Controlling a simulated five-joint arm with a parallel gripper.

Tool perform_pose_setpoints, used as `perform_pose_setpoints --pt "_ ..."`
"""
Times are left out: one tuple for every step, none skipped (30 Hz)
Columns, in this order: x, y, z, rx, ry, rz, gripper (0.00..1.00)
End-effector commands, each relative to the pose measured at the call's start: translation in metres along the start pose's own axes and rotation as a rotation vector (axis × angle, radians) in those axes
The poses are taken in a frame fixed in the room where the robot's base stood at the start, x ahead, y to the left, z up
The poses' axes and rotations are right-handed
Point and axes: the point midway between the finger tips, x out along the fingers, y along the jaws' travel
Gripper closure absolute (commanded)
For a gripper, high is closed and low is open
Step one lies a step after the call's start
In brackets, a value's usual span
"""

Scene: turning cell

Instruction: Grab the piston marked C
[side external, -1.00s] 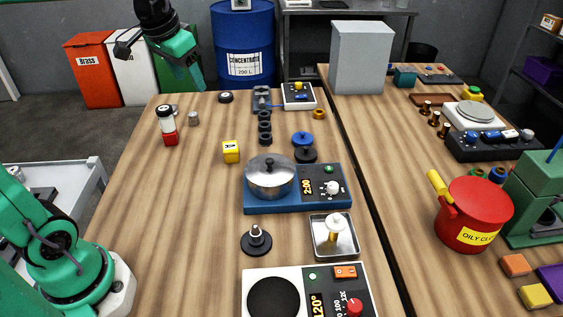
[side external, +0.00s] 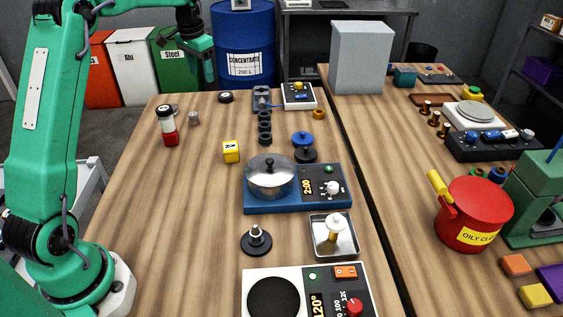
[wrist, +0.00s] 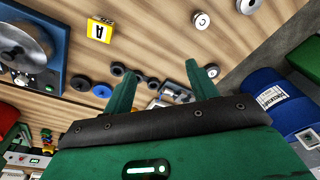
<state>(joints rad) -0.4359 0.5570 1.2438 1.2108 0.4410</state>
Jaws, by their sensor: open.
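The piston (wrist: 201,20) shows a white round top with a letter C in the wrist view, near the upper right part of the wooden table. I cannot tell for sure which small round piece it is in the side view. My gripper (side external: 209,82) is high near the far edge of the table, in front of the bins and barrel. In the wrist view my gripper (wrist: 201,66) has its two green fingers apart with nothing between them. The piston lies beyond the fingertips, apart from them.
A yellow block marked A (side external: 231,152) stands nearer. A grey block (side external: 262,97) is right.

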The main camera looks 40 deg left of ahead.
Motion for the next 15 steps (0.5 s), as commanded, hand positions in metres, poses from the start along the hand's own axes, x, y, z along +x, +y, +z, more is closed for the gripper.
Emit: perform_pose_setpoints --pt "0.012 -0.011 -0.003 -0.002 -0.012 0.004 0.42" --pt "0.018 -0.016 -0.004 -0.003 -0.018 0.006 0.42" --pt "0.026 -0.023 -0.006 -0.003 -0.026 0.009 0.42" --pt "0.032 -0.029 -0.007 -0.002 -0.032 0.011 0.42" --pt "0.037 -0.034 -0.008 -0.002 -0.037 0.013 0.42" --pt "0.046 -0.042 -0.009 -0.003 -0.044 0.016 0.42" --pt "0.052 -0.047 -0.010 -0.002 -0.050 0.018 0.42" --pt "0.059 -0.052 -0.010 -0.001 -0.056 0.021 0.42" --pt "0.067 -0.059 -0.010 -0.002 -0.064 0.024 0.42" --pt "0.074 -0.065 -0.010 -0.002 -0.069 0.027 0.42" --pt "0.081 -0.070 -0.010 -0.002 -0.075 0.030 0.42" --pt "0.089 -0.076 -0.010 -0.001 -0.081 0.033 0.42" --pt "0.095 -0.081 -0.009 -0.001 -0.085 0.036 0.42" --pt "0.101 -0.086 -0.008 -0.002 -0.090 0.038 0.42" --pt "0.108 -0.091 -0.007 -0.001 -0.097 0.042 0.42"
